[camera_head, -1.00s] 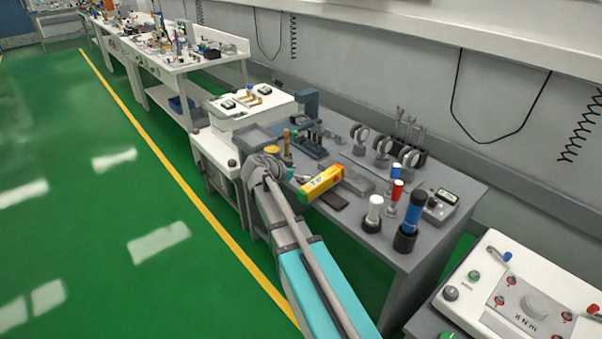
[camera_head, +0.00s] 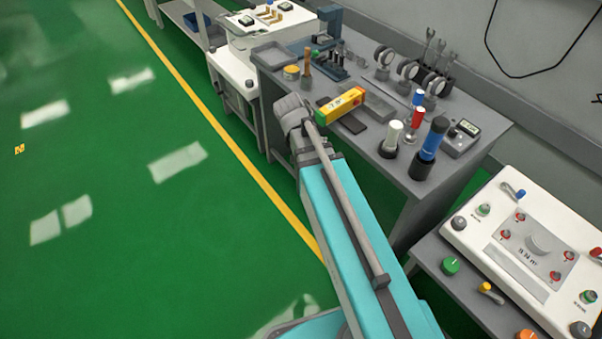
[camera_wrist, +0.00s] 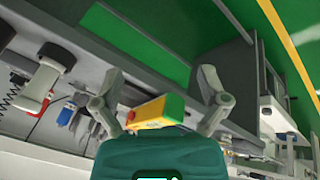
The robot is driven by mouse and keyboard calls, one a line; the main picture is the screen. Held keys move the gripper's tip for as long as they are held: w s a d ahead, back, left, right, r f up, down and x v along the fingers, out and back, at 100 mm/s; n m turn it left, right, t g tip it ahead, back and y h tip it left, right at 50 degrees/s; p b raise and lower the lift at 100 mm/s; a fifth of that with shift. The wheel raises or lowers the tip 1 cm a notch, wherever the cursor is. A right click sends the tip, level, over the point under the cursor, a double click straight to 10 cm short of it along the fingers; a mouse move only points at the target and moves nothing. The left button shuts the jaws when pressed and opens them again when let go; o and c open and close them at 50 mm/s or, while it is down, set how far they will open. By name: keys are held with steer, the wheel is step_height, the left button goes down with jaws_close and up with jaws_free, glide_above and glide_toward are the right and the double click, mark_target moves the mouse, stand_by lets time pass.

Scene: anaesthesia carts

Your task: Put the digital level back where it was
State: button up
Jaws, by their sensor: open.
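The digital level seems to be the yellow bar with red and green parts (camera_head: 341,105), lying at a slant over the near part of the grey workbench (camera_head: 470,155). Its near end is close to my grey arm joint. In the wrist view the yellow and red body (camera_wrist: 156,112) shows between the two fingers of my gripper (camera_wrist: 157,92). The fingers are spread, with gaps on both sides of it. I cannot tell whether the level touches the palm or lies beyond it. My gripper is hidden in the head view.
On the bench stand a white-topped cylinder (camera_head: 391,138), a red one (camera_head: 416,122), a blue one (camera_head: 433,140), a small display meter (camera_head: 461,136) and several round gauges. A grey tray (camera_head: 272,56) is at the left corner. A white control panel (camera_head: 530,240) is at right. Green floor is clear at left.

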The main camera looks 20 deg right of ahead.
steer(key=s+a+f+n+g+y, duration=0.1)
steer(key=s+a+n+y, duration=0.3)
steer(key=s, duration=0.4)
steer(key=shift+s+a+f+n+y, duration=0.3)
steer(key=shift+a+n, duration=0.6)
steer(key=shift+a, duration=0.25)
step_height(320, 180, up, 12)
steer(key=p, duration=1.1)
steer(key=shift+f+p, duration=0.15)
steer(key=shift+p, duration=0.2)
